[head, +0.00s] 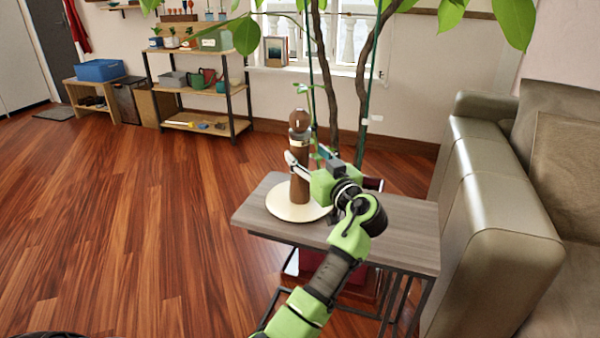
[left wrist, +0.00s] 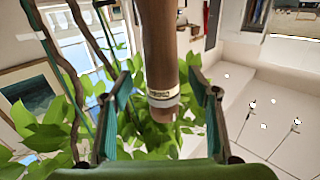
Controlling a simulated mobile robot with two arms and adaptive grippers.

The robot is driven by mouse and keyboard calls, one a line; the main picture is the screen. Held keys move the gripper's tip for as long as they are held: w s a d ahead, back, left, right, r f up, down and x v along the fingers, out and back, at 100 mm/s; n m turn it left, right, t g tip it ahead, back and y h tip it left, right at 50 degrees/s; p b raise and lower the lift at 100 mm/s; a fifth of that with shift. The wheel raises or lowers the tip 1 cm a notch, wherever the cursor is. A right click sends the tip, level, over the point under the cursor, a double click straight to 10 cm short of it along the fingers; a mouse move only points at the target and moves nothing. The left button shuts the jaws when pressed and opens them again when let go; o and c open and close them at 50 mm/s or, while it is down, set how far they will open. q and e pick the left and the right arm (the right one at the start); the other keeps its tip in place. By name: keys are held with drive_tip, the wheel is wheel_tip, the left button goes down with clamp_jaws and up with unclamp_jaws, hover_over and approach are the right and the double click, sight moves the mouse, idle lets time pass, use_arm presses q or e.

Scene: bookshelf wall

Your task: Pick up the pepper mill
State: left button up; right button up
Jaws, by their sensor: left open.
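The pepper mill (head: 299,185) is a tall brown wooden mill with a round knob top and a pale band below it. It stands upright on a round cream board (head: 284,210) on the small grey side table. My left gripper (head: 307,160) is at the mill's upper body, with one finger in front of it in the head view. In the left wrist view the mill (left wrist: 160,45) appears upside down between the two open fingers (left wrist: 159,97), with gaps on both sides. My right gripper is not in view.
The side table (head: 400,222) stands against a beige leather sofa (head: 490,210) on the right. A leafy potted plant (head: 362,80) rises just behind the table. Shelves (head: 200,90) stand at the back wall. The wooden floor on the left is clear.

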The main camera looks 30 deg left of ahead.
use_arm(q)
drive_tip(key=x, duration=0.4)
drive_tip(key=shift+w+a+f, duration=0.1)
drive_tip(key=shift+a, duration=0.2)
clamp_jaws()
drive_tip(key=shift+r, duration=0.25)
